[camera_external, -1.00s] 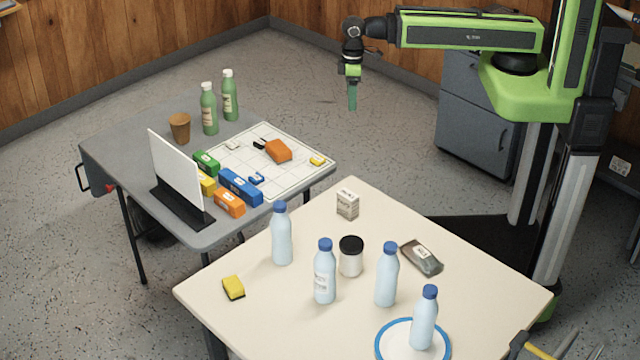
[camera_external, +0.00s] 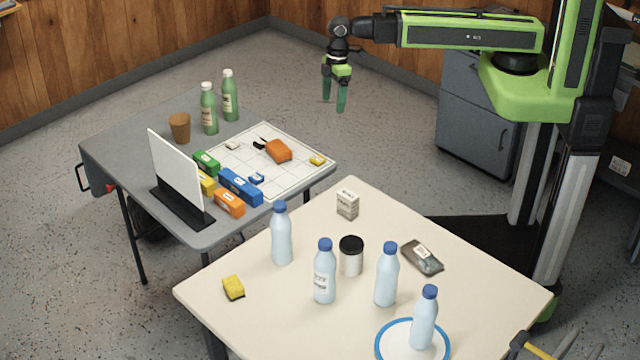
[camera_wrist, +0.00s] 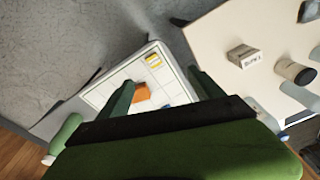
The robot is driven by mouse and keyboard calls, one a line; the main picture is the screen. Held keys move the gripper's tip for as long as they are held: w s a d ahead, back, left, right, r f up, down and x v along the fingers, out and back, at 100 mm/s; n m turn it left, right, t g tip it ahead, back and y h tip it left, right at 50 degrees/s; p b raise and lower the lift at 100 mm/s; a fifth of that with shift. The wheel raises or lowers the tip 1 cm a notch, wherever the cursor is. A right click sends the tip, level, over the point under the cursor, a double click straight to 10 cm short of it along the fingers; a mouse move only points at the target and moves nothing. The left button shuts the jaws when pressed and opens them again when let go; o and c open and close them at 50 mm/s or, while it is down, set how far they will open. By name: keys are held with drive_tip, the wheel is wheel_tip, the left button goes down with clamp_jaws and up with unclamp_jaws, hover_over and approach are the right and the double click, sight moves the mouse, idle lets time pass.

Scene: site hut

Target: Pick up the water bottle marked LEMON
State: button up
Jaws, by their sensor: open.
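Several clear water bottles with blue caps stand upright on the cream table. One is at the back left (camera_external: 282,236), one at the front middle (camera_external: 325,275) with a label facing the camera, one right of the jar (camera_external: 387,278), and one on a blue-rimmed plate (camera_external: 424,318). The label is too small to read, and I cannot tell which bottle is marked LEMON. My gripper (camera_external: 335,104) is open and empty, high above the floor behind the tables. In the wrist view its fingers (camera_wrist: 158,88) are spread apart, with the grey table's board beyond.
The cream table (camera_external: 240,315) also holds a jar (camera_external: 351,258), a small box (camera_external: 348,204), a dark pouch (camera_external: 422,257) and a yellow sponge (camera_external: 233,287). The grey table (camera_external: 120,160) bears green bottles, a cup, a white panel and coloured blocks.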

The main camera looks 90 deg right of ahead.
drive_tip(key=w+a+r+n+y, duration=0.1)
drive_tip(key=w+a+n, duration=0.3)
drive_tip(key=w+a, duration=0.5)
drive_tip(key=n+y+p, duration=0.3)
drive_tip(key=n, duration=0.4)
approach(282, 203)
drive_tip(key=d, duration=0.3)
drive_tip(key=b+x, duration=0.3)
drive_tip(key=x, duration=0.1)
drive_tip(key=b+x, duration=0.8)
drive_tip(key=shift+d+f, duration=0.25)
drive_tip(key=shift+a+f+b, duration=0.2)
drive_tip(key=shift+f+b, duration=0.1)
drive_tip(key=shift+b, duration=0.2)
drive_tip(key=shift+r, duration=0.1)
